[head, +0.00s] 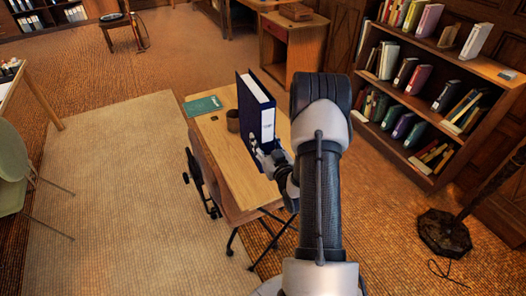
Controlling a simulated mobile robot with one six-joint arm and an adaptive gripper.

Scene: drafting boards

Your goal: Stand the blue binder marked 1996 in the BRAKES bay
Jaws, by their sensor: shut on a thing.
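The blue binder (257,108) is upright, with its pale page edge showing and its cover dark blue. My gripper (258,148) is shut on the lower near edge of the binder. The binder is over the small wooden table (226,139); I cannot tell whether it touches the top. No 1996 mark is readable. No BRAKES label is readable in this view. Shelves with white binders (30,22) stand at the far left.
A teal book (203,106) and a brown cup (233,121) are on the table near the binder. A chair (205,170) stands at its left side. A bookcase (428,95) is at right, a lamp base (444,233) below it.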

